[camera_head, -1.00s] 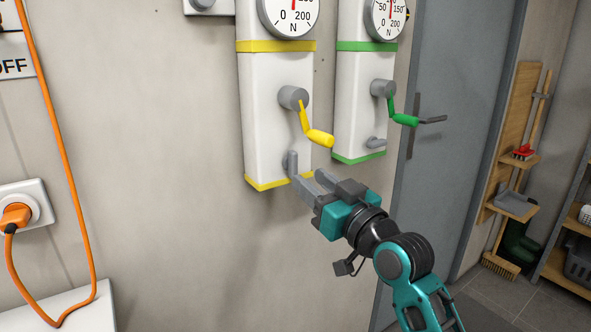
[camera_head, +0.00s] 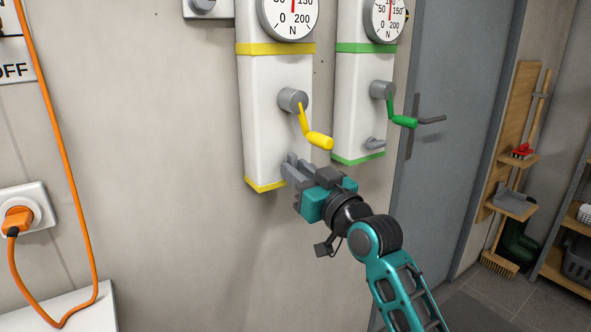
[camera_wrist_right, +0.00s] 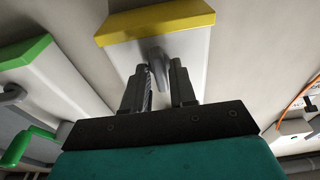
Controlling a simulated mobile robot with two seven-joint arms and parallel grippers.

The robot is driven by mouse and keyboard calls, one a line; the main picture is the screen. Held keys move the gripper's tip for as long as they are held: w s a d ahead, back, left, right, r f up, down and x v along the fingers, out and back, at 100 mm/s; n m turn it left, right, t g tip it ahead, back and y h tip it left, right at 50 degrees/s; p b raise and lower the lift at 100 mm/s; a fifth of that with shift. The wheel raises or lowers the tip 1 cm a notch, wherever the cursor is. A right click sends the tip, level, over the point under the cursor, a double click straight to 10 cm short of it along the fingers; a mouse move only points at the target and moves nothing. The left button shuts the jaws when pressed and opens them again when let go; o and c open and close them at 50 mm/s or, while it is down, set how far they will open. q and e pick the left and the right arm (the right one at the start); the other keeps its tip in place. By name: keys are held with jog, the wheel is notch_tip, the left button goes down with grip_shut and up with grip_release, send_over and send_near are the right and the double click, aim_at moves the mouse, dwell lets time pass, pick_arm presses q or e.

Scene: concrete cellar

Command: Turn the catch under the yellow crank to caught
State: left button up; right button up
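The yellow crank (camera_head: 318,139) hangs down to the right from its hub on the white yellow-banded box (camera_head: 265,120). The small grey catch under it is mostly hidden behind my right gripper (camera_head: 296,172) in the head view. In the right wrist view the catch (camera_wrist_right: 161,69) stands between the two dark fingers of my right gripper (camera_wrist_right: 162,82). The fingers are apart, with the left finger very close to the catch; I cannot tell whether it touches. My left gripper is not in view.
To the right is a like box (camera_head: 357,110) with a green crank (camera_head: 402,119) and its own catch (camera_head: 375,143). Beyond it is a grey door (camera_head: 455,90) with a handle. An orange cable (camera_head: 75,170) hangs at the left. The wall below the boxes is bare.

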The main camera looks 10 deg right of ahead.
grip_shut()
jog(key=shift+r, duration=0.1)
jog(key=m+h+p, duration=0.1)
jog(key=m+p, duration=0.4)
dwell(0.5)
jog(key=shift+r, duration=0.1)
